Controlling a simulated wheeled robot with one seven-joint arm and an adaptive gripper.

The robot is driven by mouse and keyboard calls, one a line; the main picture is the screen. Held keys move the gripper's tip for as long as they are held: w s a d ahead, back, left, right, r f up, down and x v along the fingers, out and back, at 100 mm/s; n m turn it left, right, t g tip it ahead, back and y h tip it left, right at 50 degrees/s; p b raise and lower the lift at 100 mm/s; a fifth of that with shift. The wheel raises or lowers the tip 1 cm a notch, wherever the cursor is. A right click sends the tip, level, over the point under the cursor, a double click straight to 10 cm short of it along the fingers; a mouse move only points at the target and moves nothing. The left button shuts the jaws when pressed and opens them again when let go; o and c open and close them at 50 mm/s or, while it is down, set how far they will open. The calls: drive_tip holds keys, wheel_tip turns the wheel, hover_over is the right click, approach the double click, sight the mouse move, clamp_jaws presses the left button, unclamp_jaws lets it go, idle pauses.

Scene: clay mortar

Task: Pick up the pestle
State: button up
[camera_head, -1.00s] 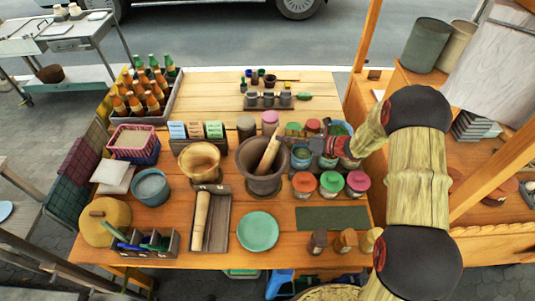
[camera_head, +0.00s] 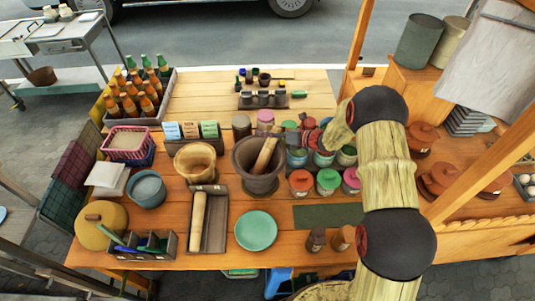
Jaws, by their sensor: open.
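A pale wooden pestle (camera_head: 265,153) leans in a dark clay mortar (camera_head: 260,183) near the middle of the table. Its upper end sticks out above the rim and tilts to the right; its lower end is hidden inside the bowl. My gripper (camera_head: 291,138), dark with red parts, is open just right of the pestle's top, above the row of jars. It looks apart from the pestle and holds nothing I can see. The fingers are small and partly lost against the jars. A second pale wooden rod (camera_head: 198,213) lies in a dark tray (camera_head: 218,236) at front left.
A lighter wooden mortar (camera_head: 195,164) stands left of the clay one. Lidded jars (camera_head: 301,183) crowd the right side under my arm. A green plate (camera_head: 256,231) and a dark green mat (camera_head: 330,217) lie in front. A bottle crate (camera_head: 169,88) stands at back left.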

drive_tip(key=shift+c, duration=0.2)
clamp_jaws()
idle(0.6)
